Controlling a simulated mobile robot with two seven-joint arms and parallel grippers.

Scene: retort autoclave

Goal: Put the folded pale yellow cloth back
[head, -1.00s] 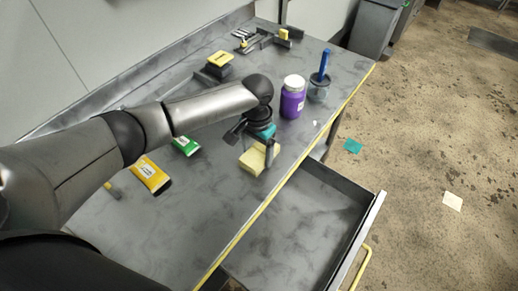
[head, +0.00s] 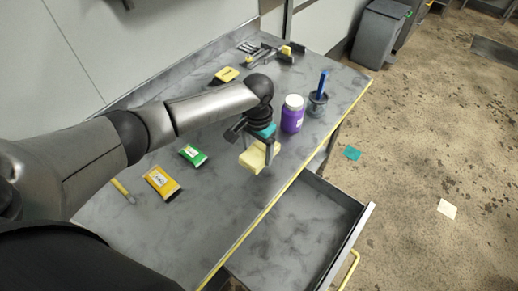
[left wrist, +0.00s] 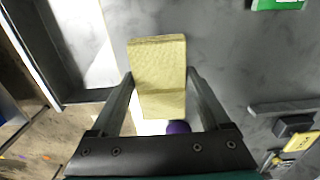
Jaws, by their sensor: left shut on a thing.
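The folded pale yellow cloth (head: 253,160) is a thick block held in my left gripper (head: 262,154), above the grey worktop near its front edge. In the left wrist view the cloth (left wrist: 158,75) fills the space between both fingers, which press on its sides. How far it hangs above the worktop is hard to tell. An open drawer (head: 298,232) below the worktop's front edge, to the right of the gripper, looks empty inside. My right gripper is not in view.
A purple bottle (head: 292,116) and a grey cup with a blue-handled tool (head: 318,101) stand just beyond the gripper. A green packet (head: 193,155) and an orange-yellow packet (head: 161,182) lie left. A grey bin (head: 379,33) stands on the floor behind.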

